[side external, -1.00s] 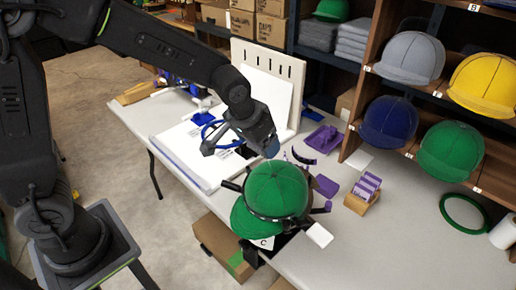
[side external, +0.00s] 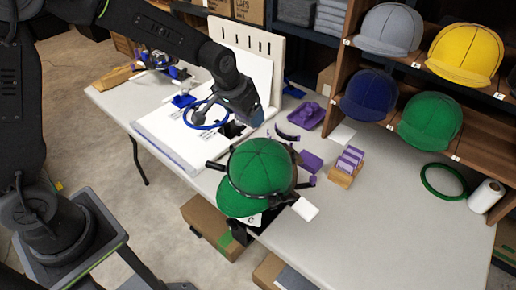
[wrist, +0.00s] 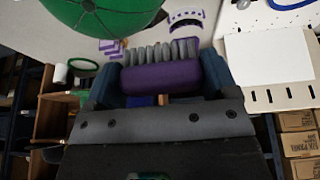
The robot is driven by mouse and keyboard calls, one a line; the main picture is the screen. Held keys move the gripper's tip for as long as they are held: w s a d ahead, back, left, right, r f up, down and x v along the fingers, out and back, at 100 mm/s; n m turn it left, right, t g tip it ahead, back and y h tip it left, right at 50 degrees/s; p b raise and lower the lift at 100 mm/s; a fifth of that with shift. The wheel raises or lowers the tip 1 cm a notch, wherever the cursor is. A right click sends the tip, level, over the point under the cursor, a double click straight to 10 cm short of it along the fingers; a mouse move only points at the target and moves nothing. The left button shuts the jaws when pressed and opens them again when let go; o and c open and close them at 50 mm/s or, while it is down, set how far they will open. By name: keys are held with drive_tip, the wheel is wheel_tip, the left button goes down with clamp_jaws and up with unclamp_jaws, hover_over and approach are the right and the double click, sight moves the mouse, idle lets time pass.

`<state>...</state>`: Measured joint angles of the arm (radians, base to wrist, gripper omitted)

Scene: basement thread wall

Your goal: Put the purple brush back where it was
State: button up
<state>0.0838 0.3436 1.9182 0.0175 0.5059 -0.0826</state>
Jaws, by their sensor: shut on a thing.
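The purple brush (wrist: 160,77) is between the jaws of my gripper (wrist: 160,84) in the wrist view, its grey bristles pointing away from the wrist. In the side view my gripper (side external: 247,110) is above the table, just behind the green cap (side external: 258,167) and in front of the white slotted board (side external: 257,42). The brush is hard to make out there. A purple tray (side external: 305,116) with purple shapes in it is on the table to the right of my gripper. I cannot tell whether any spot is marked for the brush.
The green cap sits on a stand with dark arms around it at the table's front edge. A wooden holder with purple cards (side external: 346,165) and a purple block (side external: 311,161) are to its right. Shelves with caps (side external: 433,122) border the back right. The table's right front is clear.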

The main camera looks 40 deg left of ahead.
drive_tip(key=w+a+f, duration=0.5)
drive_tip(key=a+f, duration=0.3)
drive_tip(key=a, duration=0.1)
drive_tip(key=w+a+f, duration=0.5)
drive_tip(key=a+f, duration=0.4)
drive_tip(key=w+d+f, duration=0.2)
drive_tip(key=d, duration=0.1)
drive_tip(key=w+d+f, duration=0.1)
drive_tip(key=d+f, duration=0.1)
drive_tip(key=d, duration=0.1)
drive_tip(key=w+d+f, duration=0.2)
drive_tip(key=d, duration=0.1)
drive_tip(key=shift+w+d, duration=0.2)
drive_tip(key=shift+w, duration=0.15)
drive_tip(key=shift+f, duration=2.05)
drive_tip(key=shift+f, duration=0.15)
drive_tip(key=o, duration=0.8)
